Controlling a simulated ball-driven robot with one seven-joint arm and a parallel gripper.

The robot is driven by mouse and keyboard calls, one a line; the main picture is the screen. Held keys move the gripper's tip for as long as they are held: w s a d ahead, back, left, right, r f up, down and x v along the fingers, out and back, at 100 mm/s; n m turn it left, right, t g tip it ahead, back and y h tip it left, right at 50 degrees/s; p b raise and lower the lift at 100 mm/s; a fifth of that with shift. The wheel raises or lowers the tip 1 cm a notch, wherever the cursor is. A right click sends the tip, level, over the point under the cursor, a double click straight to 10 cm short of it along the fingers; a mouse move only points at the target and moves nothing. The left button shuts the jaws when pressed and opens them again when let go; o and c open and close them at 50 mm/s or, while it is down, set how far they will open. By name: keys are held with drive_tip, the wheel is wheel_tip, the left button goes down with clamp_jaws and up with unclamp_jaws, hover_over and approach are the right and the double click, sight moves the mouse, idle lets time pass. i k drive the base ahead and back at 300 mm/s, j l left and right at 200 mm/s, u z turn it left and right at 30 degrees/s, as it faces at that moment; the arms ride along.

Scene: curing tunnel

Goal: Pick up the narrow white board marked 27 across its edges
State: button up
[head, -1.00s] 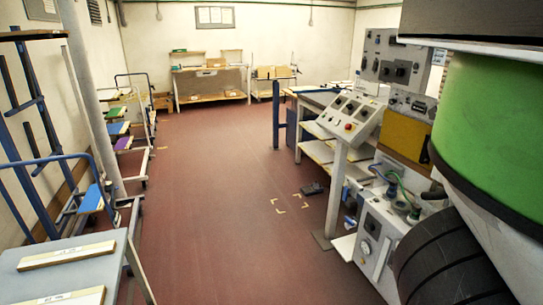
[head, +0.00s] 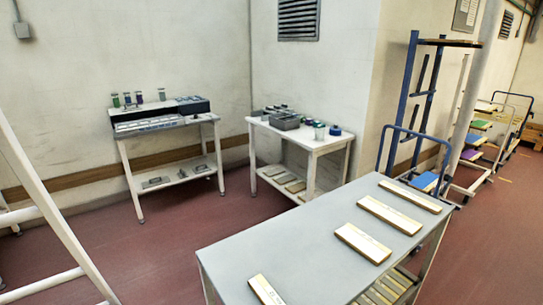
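Several narrow white boards with pale wooden edges lie apart on a grey-topped table in front of me. One board (head: 410,195) is at the far right end, a second board (head: 390,214) is nearer, a third board (head: 363,243) is near the middle, and another board (head: 266,291) is at the bottom, partly cut off by the frame. Small dark marks show on some boards, but I cannot read them, so I cannot tell which is marked 27. My gripper is not in view.
The grey table (head: 290,245) has bare space on its left part. A white side table (head: 300,137) with grey bins and a bench (head: 165,125) with small bottles stand against the walls. A blue trolley (head: 425,181) stands behind the grey table. Red floor lies between them.

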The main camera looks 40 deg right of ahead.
sight(374, 252)
drive_tip(key=u, duration=4.75)
drive_tip(key=z, duration=5.85)
drive_tip(key=j+z, duration=0.15)
drive_tip(key=j, duration=0.65)
drive_tip(key=k, duration=0.05)
